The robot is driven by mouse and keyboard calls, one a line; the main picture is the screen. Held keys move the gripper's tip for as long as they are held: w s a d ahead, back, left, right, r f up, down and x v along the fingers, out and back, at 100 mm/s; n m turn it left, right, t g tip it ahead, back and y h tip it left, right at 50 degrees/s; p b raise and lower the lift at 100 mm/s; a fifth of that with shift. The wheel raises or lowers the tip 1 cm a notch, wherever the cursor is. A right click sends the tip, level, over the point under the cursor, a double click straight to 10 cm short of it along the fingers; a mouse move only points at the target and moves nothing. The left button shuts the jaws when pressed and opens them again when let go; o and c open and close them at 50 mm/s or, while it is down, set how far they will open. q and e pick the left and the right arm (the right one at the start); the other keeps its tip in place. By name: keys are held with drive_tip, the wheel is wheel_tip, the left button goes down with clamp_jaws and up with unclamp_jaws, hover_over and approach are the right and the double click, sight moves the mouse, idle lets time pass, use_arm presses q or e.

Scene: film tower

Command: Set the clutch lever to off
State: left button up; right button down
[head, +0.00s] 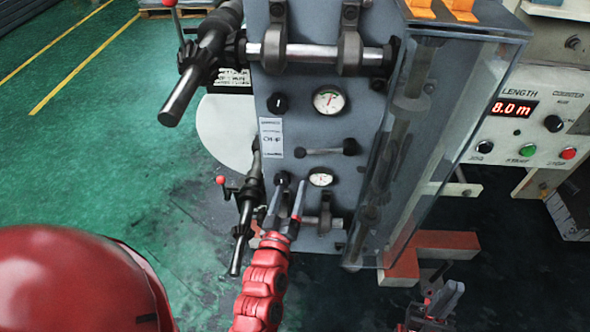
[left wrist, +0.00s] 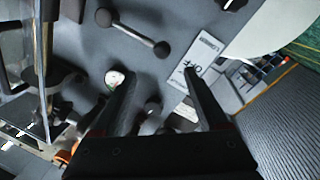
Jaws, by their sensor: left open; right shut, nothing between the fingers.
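A dark lever (head: 326,151) with a ball at each end lies nearly level on the grey machine panel, beside a white label (head: 271,138). It seems to be the clutch lever. In the left wrist view the lever (left wrist: 137,33) is slanted, and the label (left wrist: 197,57) seems to read OFF. My left gripper (head: 287,186) is open and empty below the lever, pointing at the panel; it also shows in the left wrist view (left wrist: 158,78). It is apart from the lever. My right gripper (head: 449,292) is shut and empty at the lower right.
Two gauges (head: 329,100) and a black knob (head: 277,104) sit on the panel. Dark rollers (head: 194,80) stick out to the left. A clear guard (head: 432,150) stands right of the panel. A counter box (head: 525,125) reads 8.0 m. Green floor at left is open.

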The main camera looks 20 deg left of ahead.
use_arm(q)
drive_tip(key=shift+s+d+f+p, duration=0.15)
drive_tip(key=shift+s+p, duration=0.1)
drive_tip(key=shift+s, duration=0.7)
drive_tip(key=shift+s+d+p, duration=0.15)
drive_tip(key=shift+s+p, duration=0.1)
drive_tip(key=shift+s, duration=0.7)
